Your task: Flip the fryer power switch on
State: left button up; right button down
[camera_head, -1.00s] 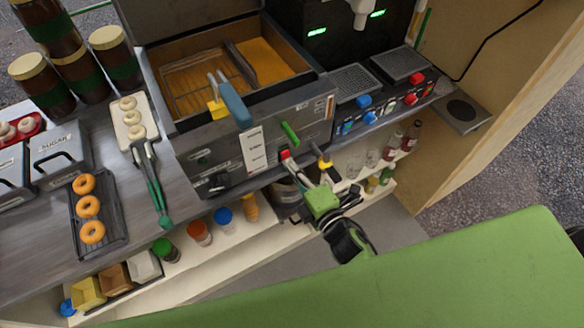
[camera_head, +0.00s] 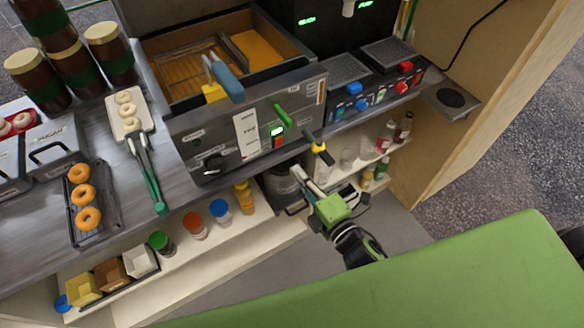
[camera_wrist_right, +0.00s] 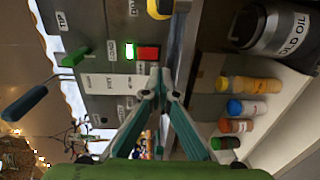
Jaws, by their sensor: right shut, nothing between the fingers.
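The fryer (camera_head: 225,125) stands on the counter, its front panel facing me. On the panel is the power switch (camera_head: 279,142), a red rocker beside a lit bright green indicator (camera_head: 277,131). In the right wrist view the red switch (camera_wrist_right: 148,53) and the glowing green light (camera_wrist_right: 129,50) are just beyond the fingertips. My right gripper (camera_head: 299,177) is below and in front of the panel, apart from the switch. In the right wrist view its fingertips (camera_wrist_right: 160,84) are together with nothing between them. My left gripper is not in view.
A green lever (camera_head: 283,115) and a yellow-and-black handle (camera_head: 318,146) stick out near the switch. Basket handles (camera_head: 226,78) overhang the fryer front. Below are an old oil pot (camera_wrist_right: 275,28) and a shelf of bottles (camera_head: 220,211). A green surface (camera_head: 450,270) lies in front.

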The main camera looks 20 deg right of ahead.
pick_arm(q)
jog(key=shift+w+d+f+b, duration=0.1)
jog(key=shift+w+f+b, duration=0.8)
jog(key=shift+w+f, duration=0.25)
pick_arm(e)
jog(key=f+v, duration=0.1)
jog(key=v, duration=0.5)
jog(key=shift+d+f, duration=0.15)
jog(key=shift+f, duration=0.05)
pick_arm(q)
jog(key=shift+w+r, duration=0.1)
